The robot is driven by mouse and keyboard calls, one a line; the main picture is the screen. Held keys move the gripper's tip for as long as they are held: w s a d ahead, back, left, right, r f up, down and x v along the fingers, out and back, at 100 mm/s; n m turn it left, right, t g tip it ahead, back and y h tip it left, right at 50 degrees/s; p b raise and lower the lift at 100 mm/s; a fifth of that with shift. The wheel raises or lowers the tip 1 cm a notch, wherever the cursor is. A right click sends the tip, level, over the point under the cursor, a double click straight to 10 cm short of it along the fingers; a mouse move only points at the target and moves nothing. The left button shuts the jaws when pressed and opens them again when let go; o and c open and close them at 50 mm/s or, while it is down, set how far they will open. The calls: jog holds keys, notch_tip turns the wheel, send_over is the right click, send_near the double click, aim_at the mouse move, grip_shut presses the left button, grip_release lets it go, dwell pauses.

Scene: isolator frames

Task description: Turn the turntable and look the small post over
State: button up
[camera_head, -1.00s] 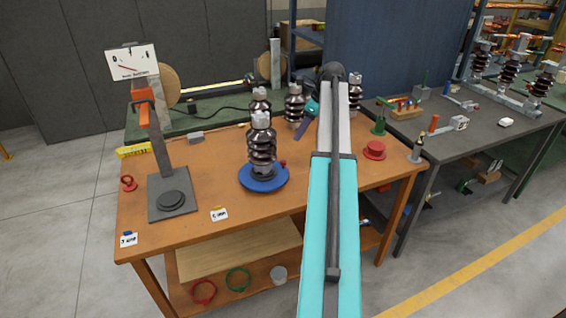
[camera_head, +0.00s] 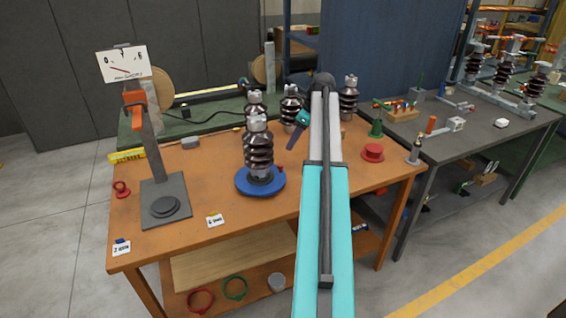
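The blue turntable (camera_head: 258,190) lies on the orange-brown bench. A dark brown ribbed post (camera_head: 258,152) with a metal cap stands upright on it. A small red knob (camera_head: 279,168) shows at the turntable's right edge. Several similar ribbed posts stand behind, one (camera_head: 291,104) at the back and one (camera_head: 348,96) to the right of my arm. My arm reaches over the bench from the front, right of the turntable. A teal and purple piece at its far end, seemingly my gripper (camera_head: 294,136), is behind and right of the turntable's post, apart from it. Its fingers are not clear.
A red spool (camera_head: 373,152) and green piece (camera_head: 376,129) are at the right. A grey table (camera_head: 480,120) stands beyond. Open bench lies between stand and turntable.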

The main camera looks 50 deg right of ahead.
aim_at(280, 165)
jog(key=shift+p+x, duration=1.75)
jog(key=shift+x, duration=4.6)
grip_shut()
